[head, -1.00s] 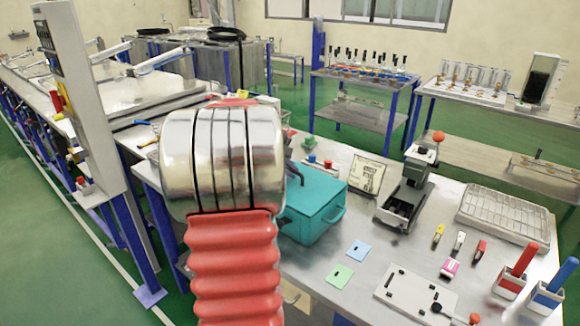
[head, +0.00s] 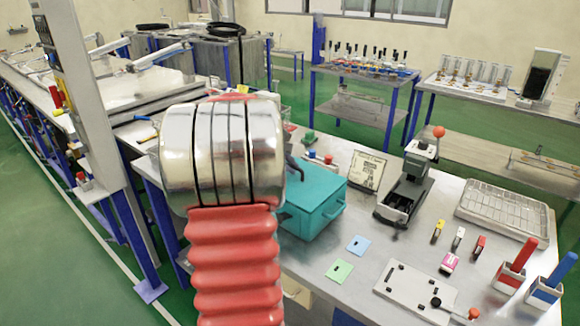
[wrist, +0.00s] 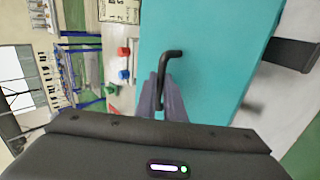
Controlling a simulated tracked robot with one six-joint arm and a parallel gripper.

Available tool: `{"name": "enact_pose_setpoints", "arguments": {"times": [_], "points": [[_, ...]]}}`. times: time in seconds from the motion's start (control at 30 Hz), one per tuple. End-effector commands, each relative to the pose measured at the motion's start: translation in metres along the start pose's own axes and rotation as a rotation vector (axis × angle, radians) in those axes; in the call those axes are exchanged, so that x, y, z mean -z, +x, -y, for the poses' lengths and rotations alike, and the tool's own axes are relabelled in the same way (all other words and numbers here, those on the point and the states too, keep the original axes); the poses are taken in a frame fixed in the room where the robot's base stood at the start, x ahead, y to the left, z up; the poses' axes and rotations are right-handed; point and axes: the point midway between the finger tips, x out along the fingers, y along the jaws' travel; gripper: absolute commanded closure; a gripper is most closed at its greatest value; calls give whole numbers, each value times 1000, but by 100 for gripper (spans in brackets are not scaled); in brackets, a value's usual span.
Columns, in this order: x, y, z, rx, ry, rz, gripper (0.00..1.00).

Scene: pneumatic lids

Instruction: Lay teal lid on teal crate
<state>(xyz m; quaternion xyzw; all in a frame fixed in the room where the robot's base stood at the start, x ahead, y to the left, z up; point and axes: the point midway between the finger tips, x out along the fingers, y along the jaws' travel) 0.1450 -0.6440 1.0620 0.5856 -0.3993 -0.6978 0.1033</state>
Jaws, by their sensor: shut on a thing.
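The teal lid (head: 322,186) shows as the flat top over the teal crate (head: 312,220) on the metal bench. The lid looks level and seems to rest on the crate's rim, but my arm hides the left part, so I cannot tell whether it is fully seated. In the wrist view the lid (wrist: 215,50) fills the centre right. My gripper (wrist: 163,88) is shut on the lid's black bent handle (wrist: 174,54). In the head view my gripper (head: 291,168) is mostly hidden behind my arm.
Red and blue knobs (head: 319,156), a picture card (head: 368,171) and a black press (head: 406,190) stand behind and right of the crate. Blue (head: 357,245) and green (head: 339,271) cards lie in front. A wire tray (head: 503,213) lies further right.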

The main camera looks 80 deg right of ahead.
Motion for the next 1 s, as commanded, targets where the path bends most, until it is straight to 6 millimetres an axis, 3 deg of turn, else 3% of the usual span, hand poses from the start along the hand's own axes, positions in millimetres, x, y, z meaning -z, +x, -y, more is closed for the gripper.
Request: {"name": "enact_pose_setpoints", "arguments": {"times": [0.83, 0.87, 1.0], "points": [[0, 4, 4, 0, 0, 0, 100], [0, 4, 4, 0, 0, 0, 89], [0, 4, 4, 0, 0, 0, 79]]}}
